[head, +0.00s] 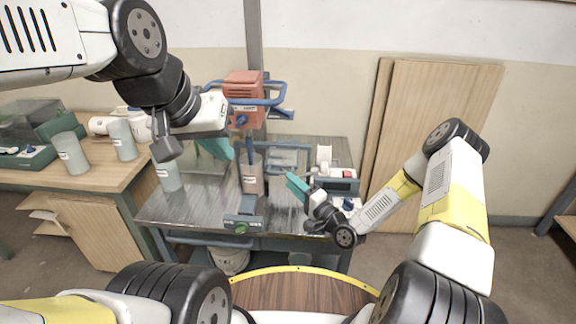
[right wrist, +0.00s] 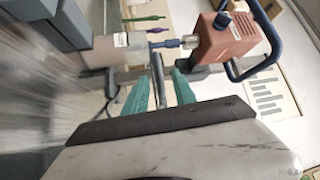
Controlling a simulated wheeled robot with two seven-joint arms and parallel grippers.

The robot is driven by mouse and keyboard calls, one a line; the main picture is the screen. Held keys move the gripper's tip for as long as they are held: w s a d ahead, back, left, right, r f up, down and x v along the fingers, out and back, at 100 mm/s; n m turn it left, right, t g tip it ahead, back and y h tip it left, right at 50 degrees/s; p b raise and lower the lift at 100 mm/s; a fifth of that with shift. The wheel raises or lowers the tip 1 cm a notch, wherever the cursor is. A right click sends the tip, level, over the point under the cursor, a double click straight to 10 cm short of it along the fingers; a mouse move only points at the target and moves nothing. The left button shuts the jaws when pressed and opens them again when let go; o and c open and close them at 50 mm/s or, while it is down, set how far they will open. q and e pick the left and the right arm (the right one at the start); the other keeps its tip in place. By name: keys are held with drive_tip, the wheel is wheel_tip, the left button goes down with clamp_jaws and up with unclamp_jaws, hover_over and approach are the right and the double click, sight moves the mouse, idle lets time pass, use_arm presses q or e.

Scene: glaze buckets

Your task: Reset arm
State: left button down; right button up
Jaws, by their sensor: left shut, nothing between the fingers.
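My left gripper (head: 216,148) is raised at the left of the metal worktable in the head view, its teal fingers shut and empty. My right gripper (head: 296,186) is over the right part of the worktable, its teal fingers pointing left toward the bucket under the mixer. In the right wrist view its fingers (right wrist: 162,92) are apart with nothing held between them. Past the fingertips in that view are the bucket (right wrist: 90,52) and the orange mixer (right wrist: 222,38).
The orange mixer (head: 243,86) stands over a labelled bucket (head: 252,178) on the metal worktable (head: 185,210). Another bucket (head: 169,174) stands under my left gripper. Two grey buckets, one at the far left (head: 71,152), stand on the wooden bench. Wooden boards (head: 440,120) lean on the wall.

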drive_tip(key=shift+s+d, duration=0.3)
drive_tip(key=shift+s, duration=0.05)
drive_tip(key=w+d+r+n+g+h, duration=0.3)
drive_tip(key=d+r+n+g+h, duration=0.2)
drive_tip(key=d+r+n+h, duration=0.55)
drive_tip(key=s+d+r+m+h, duration=0.1)
drive_tip(key=s+d+r, duration=0.2)
drive_tip(key=s+r, duration=0.3)
drive_tip(key=s+d+r+m+h, duration=0.1)
drive_tip(key=s+d+r+m, duration=0.15)
drive_tip(key=r, duration=0.45)
drive_tip(key=s+r+g, duration=0.1)
drive_tip(key=s+r, duration=0.2)
drive_tip(key=s, duration=0.8)
drive_tip(key=s+r+n+g+y, duration=0.1)
drive_tip(key=s+r, duration=0.3)
drive_tip(key=s, duration=0.7)
drive_tip(key=shift+g, duration=0.4)
